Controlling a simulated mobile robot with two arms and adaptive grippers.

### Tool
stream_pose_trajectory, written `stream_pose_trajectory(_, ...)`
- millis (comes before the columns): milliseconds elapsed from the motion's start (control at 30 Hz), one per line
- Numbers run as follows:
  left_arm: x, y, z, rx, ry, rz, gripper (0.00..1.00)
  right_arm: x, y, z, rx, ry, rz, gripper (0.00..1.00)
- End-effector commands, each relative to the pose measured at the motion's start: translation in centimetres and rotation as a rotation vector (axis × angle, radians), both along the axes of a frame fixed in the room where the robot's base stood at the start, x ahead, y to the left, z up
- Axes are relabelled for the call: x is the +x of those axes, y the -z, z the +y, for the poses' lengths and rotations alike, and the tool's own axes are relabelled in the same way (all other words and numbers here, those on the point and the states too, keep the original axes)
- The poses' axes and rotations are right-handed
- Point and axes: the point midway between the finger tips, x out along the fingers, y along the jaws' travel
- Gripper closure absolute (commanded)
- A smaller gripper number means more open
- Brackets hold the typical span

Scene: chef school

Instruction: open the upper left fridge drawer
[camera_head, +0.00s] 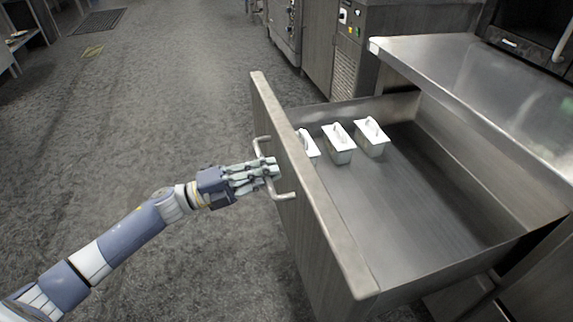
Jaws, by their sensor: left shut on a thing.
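The drawer (318,190) is a wide metal drawer that stands pulled far out from under a steel counter. Its front panel faces left, and its inside shows. A light bar handle (284,196) sits on the outer face of the front panel. My left gripper (272,168) reaches in from the left and is shut on the middle of this handle. Several small white-lidded metal containers (338,143) stand in the drawer at its far end; one is partly hidden by the front panel. My right gripper is not in view.
The steel counter top (490,85) overhangs the drawer on the right. Metal kitchen units (345,50) with knobs and a vent stand behind it. The grey floor (150,130) on the left is wide and clear, with a dark floor grate (99,21) far back.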

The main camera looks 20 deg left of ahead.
Motion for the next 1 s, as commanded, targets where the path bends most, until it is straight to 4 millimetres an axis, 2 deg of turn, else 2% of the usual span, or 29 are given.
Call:
stream_pose_trajectory(200,-1.0,0.3,1.2,0.004,0.000,0.005,1.00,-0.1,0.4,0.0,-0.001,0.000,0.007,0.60)
stream_pose_trajectory(633,-1.1,0.4,1.4,0.004,0.000,0.005,1.00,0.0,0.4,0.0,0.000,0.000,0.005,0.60)
stream_pose_trajectory(667,-1.1,0.4,1.4,0.004,0.000,0.005,0.84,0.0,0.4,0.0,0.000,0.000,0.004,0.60)
stream_pose_trajectory(733,-1.1,0.3,1.5,0.003,0.000,0.004,0.68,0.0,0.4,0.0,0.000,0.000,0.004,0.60)
stream_pose_trajectory(1000,-1.1,0.2,1.5,0.001,0.000,0.002,0.67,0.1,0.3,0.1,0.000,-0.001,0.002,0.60)
